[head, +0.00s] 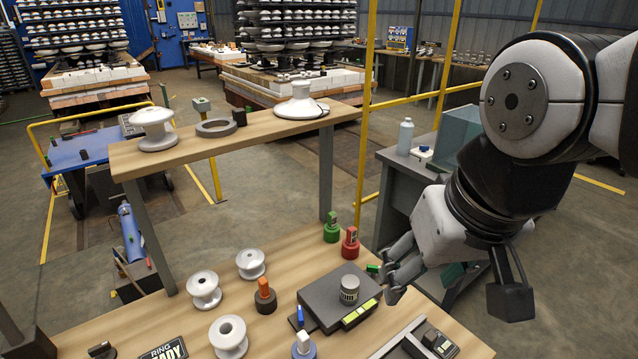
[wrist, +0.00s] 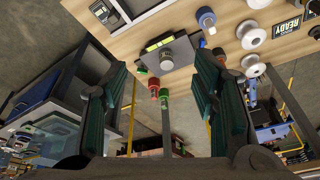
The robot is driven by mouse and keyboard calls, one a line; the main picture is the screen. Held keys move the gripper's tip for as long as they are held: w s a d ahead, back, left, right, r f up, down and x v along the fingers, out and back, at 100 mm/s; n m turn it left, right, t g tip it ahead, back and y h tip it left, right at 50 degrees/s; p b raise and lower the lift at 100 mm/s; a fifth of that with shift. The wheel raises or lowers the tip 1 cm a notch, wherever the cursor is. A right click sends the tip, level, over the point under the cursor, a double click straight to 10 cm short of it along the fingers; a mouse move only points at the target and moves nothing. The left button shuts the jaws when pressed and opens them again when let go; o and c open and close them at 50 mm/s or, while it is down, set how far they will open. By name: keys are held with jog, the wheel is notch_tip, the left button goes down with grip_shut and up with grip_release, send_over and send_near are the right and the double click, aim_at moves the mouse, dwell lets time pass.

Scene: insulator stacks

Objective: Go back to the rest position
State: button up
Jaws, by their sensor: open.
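My gripper (head: 392,268) hangs over the right edge of the workbench in the head view, on my arm coming in from the right. In the wrist view my gripper (wrist: 164,95) shows two green-padded fingers spread wide with nothing between them. A dark scale-like block (head: 322,302) with a grey metal cylinder (head: 349,289) on it lies on the bench left of my gripper. The red-based piece (head: 350,242) and the green-based piece (head: 331,228) stand behind that block. My gripper appears apart from all of them.
A raised shelf (head: 225,140) runs behind. A yellow post (head: 364,130) and a grey side cabinet (head: 400,190) with a bottle (head: 405,137) stand near my arm.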

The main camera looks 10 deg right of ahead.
jog(key=shift+s+f+n, duration=0.1)
jog(key=shift+s+n, duration=0.6)
jog(key=shift+s, duration=0.3)
jog(key=shift+r+t+p, duration=0.3)
jog(key=shift+r+p, duration=0.05)
jog(key=shift+r, duration=0.15)
